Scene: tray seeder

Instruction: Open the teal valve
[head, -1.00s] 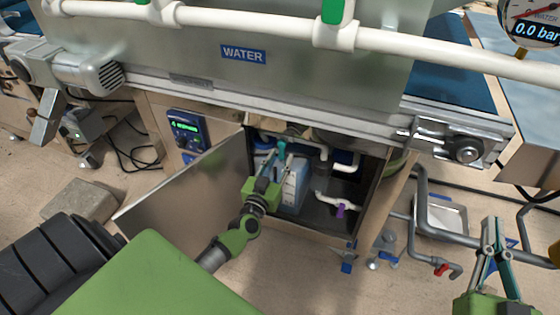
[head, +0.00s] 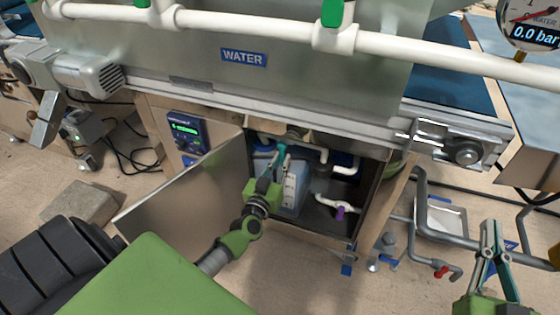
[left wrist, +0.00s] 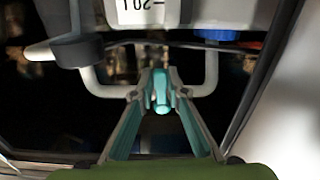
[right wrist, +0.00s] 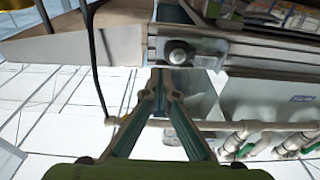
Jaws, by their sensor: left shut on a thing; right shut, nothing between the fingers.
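The teal valve handle (left wrist: 161,92) is between my left fingertips in the left wrist view, in front of white pipework (left wrist: 92,82). My left gripper (left wrist: 160,82) is shut on the handle. In the head view my left gripper (head: 281,153) reaches into the open cabinet under the WATER tank; the handle is hard to tell from the teal finger pads there. The valve body is mostly hidden. My right gripper (head: 492,226) is shut and empty at the right, away from the cabinet; its closed fingers also show in the right wrist view (right wrist: 161,78).
The cabinet door (head: 180,200) stands open on the left. A purple valve (head: 340,211) sits on white pipe inside, beside a bluish container (head: 295,190). A red valve (head: 440,271) is on grey pipe at right. The gauge (head: 530,25) reads 0.0 bar.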

